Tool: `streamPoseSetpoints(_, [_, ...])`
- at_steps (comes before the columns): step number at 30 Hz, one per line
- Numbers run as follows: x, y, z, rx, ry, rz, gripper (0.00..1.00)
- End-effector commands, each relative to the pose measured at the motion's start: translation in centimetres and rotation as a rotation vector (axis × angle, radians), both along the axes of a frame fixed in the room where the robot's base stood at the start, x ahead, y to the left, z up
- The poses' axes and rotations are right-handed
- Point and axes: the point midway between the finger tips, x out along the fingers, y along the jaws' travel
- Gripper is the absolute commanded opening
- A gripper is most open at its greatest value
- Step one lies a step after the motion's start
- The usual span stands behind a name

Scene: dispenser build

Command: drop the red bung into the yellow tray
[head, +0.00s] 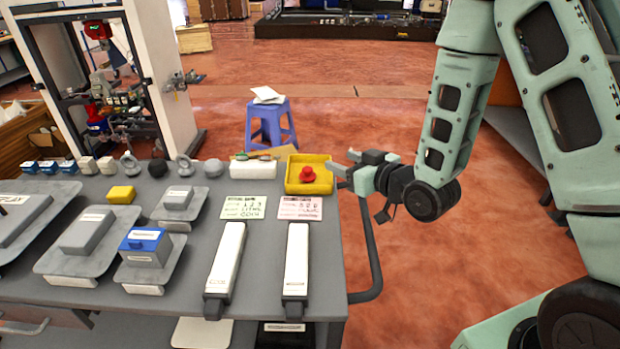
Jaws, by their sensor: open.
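The red bung (307,174) is inside the yellow tray (292,187), at the far right corner of the grey table. It appears to rest upright on the tray's floor, towards the right side. My gripper (340,172) is just right of the tray, beyond the table's right edge, with its fingers pointing left towards the tray. It is open and apart from the bung, with nothing seen between the fingers.
On the grey table (262,285), a white block (253,169) sits left of the tray. Two long white dispensers (297,250) and (226,258) and a blue-topped box (146,245) stand nearer. A blue stool (270,125) is behind. The floor on the right is open.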

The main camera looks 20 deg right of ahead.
Motion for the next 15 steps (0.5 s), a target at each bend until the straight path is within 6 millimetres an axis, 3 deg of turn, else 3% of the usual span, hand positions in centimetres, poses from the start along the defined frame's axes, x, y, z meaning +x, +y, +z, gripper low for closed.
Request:
streamPoseSetpoints(2, [-1.4, -0.6, 0.9, -0.001, 0.006, -0.002, 0.51])
streamPoseSetpoints(15, [-2.6, -1.1, 1.4, -0.001, 0.005, 0.002, 0.51])
